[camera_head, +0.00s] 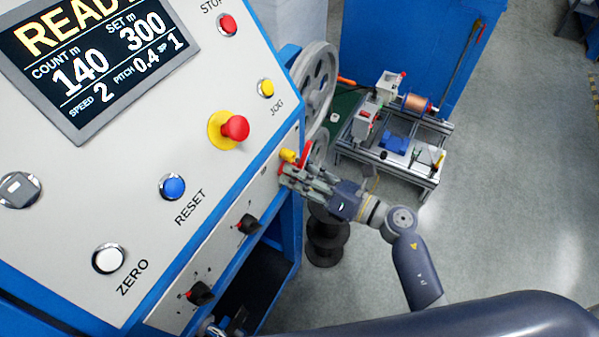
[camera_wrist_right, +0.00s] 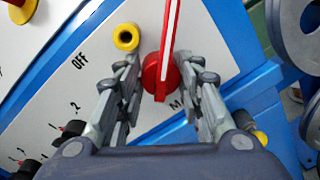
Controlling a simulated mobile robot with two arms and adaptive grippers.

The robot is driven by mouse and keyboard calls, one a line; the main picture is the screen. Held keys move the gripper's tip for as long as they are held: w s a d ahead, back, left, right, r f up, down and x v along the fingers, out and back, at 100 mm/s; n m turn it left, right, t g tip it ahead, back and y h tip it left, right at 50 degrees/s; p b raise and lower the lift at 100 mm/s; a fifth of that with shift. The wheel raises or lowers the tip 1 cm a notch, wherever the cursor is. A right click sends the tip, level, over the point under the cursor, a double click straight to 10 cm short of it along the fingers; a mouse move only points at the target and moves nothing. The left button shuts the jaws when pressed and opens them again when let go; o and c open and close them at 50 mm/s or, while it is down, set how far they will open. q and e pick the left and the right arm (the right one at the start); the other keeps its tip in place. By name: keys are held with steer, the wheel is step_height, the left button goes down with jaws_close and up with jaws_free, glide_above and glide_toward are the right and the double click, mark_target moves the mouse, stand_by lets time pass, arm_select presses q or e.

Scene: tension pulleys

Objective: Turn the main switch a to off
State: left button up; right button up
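The main switch has a red disc with a long red handle and a white stripe, seen in the right wrist view (camera_wrist_right: 160,74). It is on the grey panel, with a yellow ring-like part (camera_wrist_right: 126,37) beside it and the label OFF to the left. The handle points up in that view, slightly right. In the head view the red switch (camera_head: 305,156) is partly hidden by my right gripper (camera_head: 298,172). My right gripper (camera_wrist_right: 161,75) is open, its fingers on either side of the red disc. Contact cannot be told.
The panel carries a red emergency button (camera_head: 235,127), a blue RESET button (camera_head: 172,186), a white ZERO button (camera_head: 109,259) and black selector knobs (camera_head: 249,224). A grey wheel (camera_head: 316,85) stands behind the panel edge. A frame with a copper spool (camera_head: 417,102) stands on the floor.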

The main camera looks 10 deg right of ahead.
jaws_close()
steer(key=n+b, duration=0.3)
steer(key=b, duration=0.2)
steer(key=shift+f+n, duration=0.3)
steer(key=shift+n, duration=0.1)
steer(key=n+b, duration=0.2)
steer(key=b, duration=0.1)
steer(key=shift+r, duration=0.15)
steer(key=shift+r+n+b, duration=0.1)
steer(key=shift+n+b, duration=0.3)
steer(key=shift+n, duration=0.2)
steer(key=shift+r, duration=0.1)
steer(key=o, duration=1)
jaws_free()
